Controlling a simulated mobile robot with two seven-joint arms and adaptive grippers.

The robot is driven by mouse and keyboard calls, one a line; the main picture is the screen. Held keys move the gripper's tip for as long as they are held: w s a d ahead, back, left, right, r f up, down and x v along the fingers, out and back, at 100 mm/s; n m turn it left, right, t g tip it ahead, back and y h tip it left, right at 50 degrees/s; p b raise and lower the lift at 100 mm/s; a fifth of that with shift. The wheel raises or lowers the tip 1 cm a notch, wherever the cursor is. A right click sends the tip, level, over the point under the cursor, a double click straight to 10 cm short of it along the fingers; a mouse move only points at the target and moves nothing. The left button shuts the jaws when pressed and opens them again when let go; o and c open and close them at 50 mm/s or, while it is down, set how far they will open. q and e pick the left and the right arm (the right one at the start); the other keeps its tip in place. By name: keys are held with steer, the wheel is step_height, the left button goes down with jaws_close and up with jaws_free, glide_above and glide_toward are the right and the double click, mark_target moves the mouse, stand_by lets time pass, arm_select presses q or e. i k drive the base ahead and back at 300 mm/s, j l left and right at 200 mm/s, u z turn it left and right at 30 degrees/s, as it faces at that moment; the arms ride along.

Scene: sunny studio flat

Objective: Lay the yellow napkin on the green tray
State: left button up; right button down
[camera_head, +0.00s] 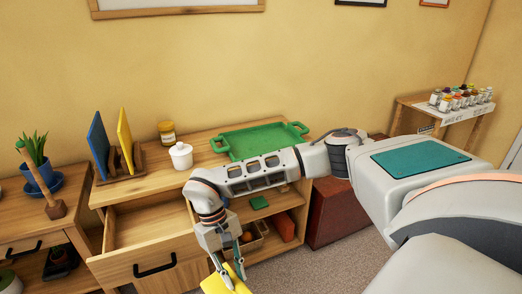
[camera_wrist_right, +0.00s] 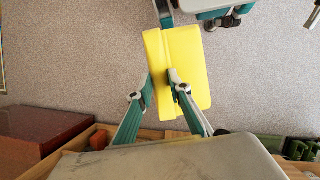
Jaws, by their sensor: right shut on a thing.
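The yellow napkin (camera_head: 225,283) is at the bottom edge of the head view, partly cut off. My right gripper (camera_head: 229,274) is shut on it and holds it in front of the cabinet, away from the tray. In the right wrist view, the folded napkin (camera_wrist_right: 190,65) sits between the two teal fingers of my right gripper (camera_wrist_right: 161,85), with grey floor behind it. The green tray (camera_head: 223,148) lies on the cabinet top toward the back right. It has raised handles, looks empty, and my right arm crosses in front of its near side. I see no left gripper in the head view.
The wooden cabinet (camera_head: 150,192) has an open drawer (camera_head: 140,228) at the left. A white jar (camera_head: 181,156), a yellow-labelled jar (camera_head: 167,133) and a rack with blue and yellow boards (camera_head: 125,138) stand left of the tray. A red-brown box (camera_head: 335,215) stands at the right.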

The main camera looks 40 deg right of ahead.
mark_target(248, 146)
steer(key=l+u, duration=0.1)
steer(key=l, duration=0.4)
steer(key=l+u, duration=0.15)
steer(key=l, duration=0.35)
steer(key=l+u, duration=0.1)
steer(key=l, duration=0.4)
steer(key=l+u, duration=0.15)
steer(key=l, duration=0.35)
steer(key=l+u, duration=0.1)
steer(key=l, duration=0.4)
steer(key=k+l+u, duration=0.15)
steer(key=l, duration=0.35)
steer(key=k+l+u, duration=0.1)
steer(key=l, duration=0.4)
steer(key=k+l+u, duration=0.1)
steer(key=l, duration=0.4)
